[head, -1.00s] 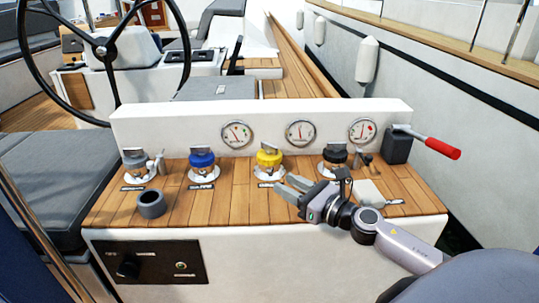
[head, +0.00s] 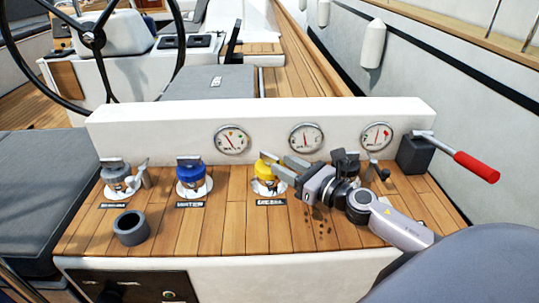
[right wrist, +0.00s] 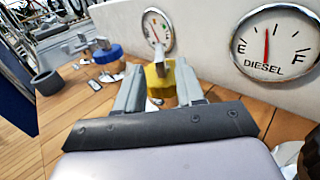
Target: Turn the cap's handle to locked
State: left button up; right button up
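The yellow cap (head: 266,170) sits on its round metal deck plate on the wooden console top, with a label in front of it. My right gripper (head: 277,163) reaches it from the right, fingers apart. In the right wrist view the yellow cap (right wrist: 158,84) shows between and just beyond the two fingers of the right gripper (right wrist: 158,68). A grey handle (right wrist: 165,66) stands up on the cap between the fingertips; I cannot tell whether either finger touches it. The cap's right side is partly hidden in the head view. My left gripper is not in view.
A blue cap (head: 190,170) and a grey cap (head: 115,170) stand to the left, a black cap (head: 345,157) behind my right arm. A grey cup (head: 131,229) stands at front left. Gauges line the white panel behind; a red-handled lever (head: 475,167) juts out at right.

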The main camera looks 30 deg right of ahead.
aim_at(260, 153)
jog(key=shift+p+x, duration=0.35)
jog(key=shift+x, duration=2.6)
grip_shut()
